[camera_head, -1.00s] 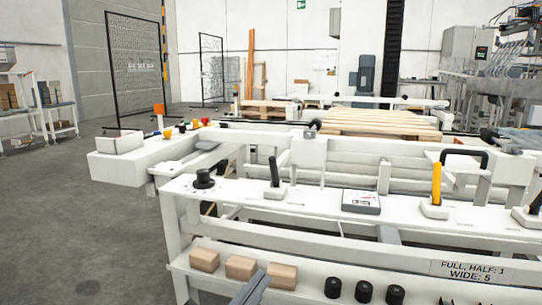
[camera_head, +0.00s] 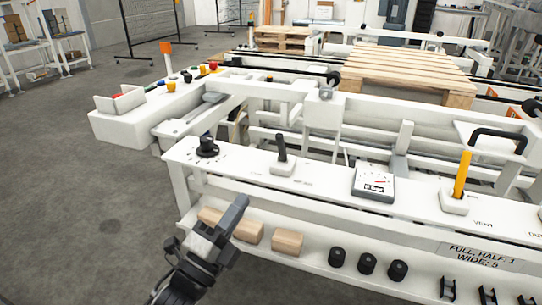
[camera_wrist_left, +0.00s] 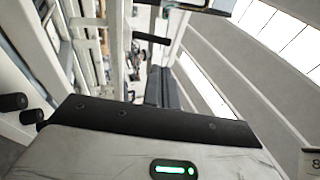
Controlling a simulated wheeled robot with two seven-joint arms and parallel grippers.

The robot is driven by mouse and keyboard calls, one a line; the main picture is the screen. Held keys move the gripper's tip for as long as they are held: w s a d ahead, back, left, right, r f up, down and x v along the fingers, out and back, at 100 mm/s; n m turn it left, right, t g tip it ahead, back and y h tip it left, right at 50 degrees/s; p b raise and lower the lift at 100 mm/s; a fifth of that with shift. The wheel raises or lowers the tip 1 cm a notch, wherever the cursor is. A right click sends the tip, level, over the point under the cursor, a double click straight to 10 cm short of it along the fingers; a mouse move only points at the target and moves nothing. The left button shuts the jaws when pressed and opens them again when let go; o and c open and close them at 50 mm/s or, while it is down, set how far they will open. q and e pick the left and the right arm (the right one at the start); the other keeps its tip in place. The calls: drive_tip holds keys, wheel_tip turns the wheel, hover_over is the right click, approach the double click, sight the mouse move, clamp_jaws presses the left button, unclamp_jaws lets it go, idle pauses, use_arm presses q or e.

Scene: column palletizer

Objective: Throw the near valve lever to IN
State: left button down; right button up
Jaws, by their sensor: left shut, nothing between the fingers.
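A white console rail (camera_head: 330,182) carries a short black lever (camera_head: 281,148) near its left part and a yellow lever (camera_head: 463,174) farther right. Both levers stand roughly upright, each on a white base. Text beside the yellow lever seems to read VENT; the text by the black lever is too small to read, and I cannot tell which one is the near valve lever. My left gripper (camera_head: 236,212) is shut and empty, in front of the rail and below the black lever, apart from both levers. Its dark fingers also show in the left wrist view (camera_wrist_left: 161,88). My right gripper is not in view.
A black knob (camera_head: 207,146) and a white box with a dial (camera_head: 373,185) sit on the rail. The lower shelf holds wooden blocks (camera_head: 287,241) and black cylinders (camera_head: 367,263). A wooden pallet (camera_head: 405,72) lies behind. Floor at left is clear.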

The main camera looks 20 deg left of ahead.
sight(279, 145)
use_arm(q)
drive_tip(key=b+x, duration=0.1)
drive_tip(key=x, duration=1)
drive_tip(key=shift+w+d, duration=0.1)
drive_tip(key=shift+w+d+r, duration=0.1)
drive_tip(key=shift+w+r, duration=0.15)
drive_tip(key=shift+w, duration=0.2)
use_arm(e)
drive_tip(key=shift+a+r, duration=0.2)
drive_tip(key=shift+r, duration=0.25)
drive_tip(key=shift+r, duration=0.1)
